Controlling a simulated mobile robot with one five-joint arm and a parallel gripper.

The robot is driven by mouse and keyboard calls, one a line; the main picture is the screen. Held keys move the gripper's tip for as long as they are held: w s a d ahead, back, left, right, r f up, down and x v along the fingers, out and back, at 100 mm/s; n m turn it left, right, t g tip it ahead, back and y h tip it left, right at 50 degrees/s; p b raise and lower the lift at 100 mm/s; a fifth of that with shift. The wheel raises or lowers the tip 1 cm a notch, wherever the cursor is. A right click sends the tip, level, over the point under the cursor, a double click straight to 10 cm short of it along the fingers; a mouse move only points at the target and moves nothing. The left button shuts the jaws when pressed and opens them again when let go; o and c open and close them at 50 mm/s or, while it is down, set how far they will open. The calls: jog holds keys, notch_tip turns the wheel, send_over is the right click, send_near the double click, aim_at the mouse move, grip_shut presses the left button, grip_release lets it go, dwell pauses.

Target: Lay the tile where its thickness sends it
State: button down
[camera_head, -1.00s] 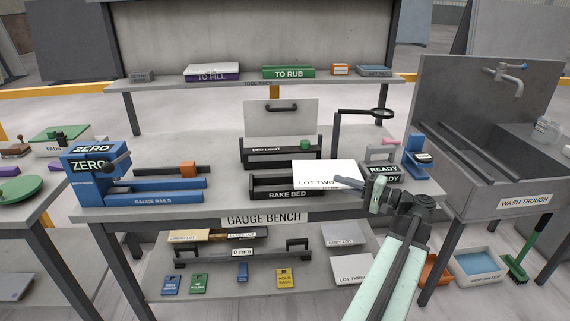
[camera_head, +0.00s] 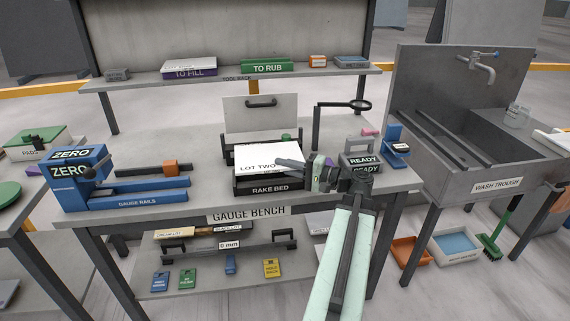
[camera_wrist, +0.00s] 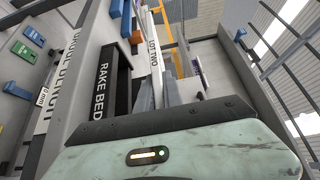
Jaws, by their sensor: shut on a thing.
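My gripper (camera_head: 291,163) is shut on the right side of a white tile (camera_head: 262,156) marked LOT TWO. The tile lies roughly flat, directly over the black rake bed (camera_head: 268,188), and hides most of its inside. I cannot tell whether the tile touches the bed. In the wrist view the tile (camera_wrist: 156,75) shows edge-on beside the rake bed (camera_wrist: 122,85), in front of the grey fingers (camera_wrist: 175,85). The blue gauge rails (camera_head: 140,199) with the ZERO block stand at the left of the bench. TO FILL (camera_head: 190,70) and TO RUB (camera_head: 267,68) are on the back shelf.
A light panel with a handle (camera_head: 262,102) stands behind the rake bed. The wash trough (camera_head: 497,187) is farther right. The bench front between rails and rake bed is clear.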

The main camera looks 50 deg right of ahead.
jog(key=shift+s+a, duration=0.1)
notch_tip(320, 180, down, 9)
jog(key=b, duration=0.8)
jog(key=shift+r+b, duration=0.15)
jog(key=shift+b, duration=0.2)
jog(key=c, duration=1.4)
grip_release()
jog(key=shift+r, duration=0.1)
jog(key=v, duration=0.8)
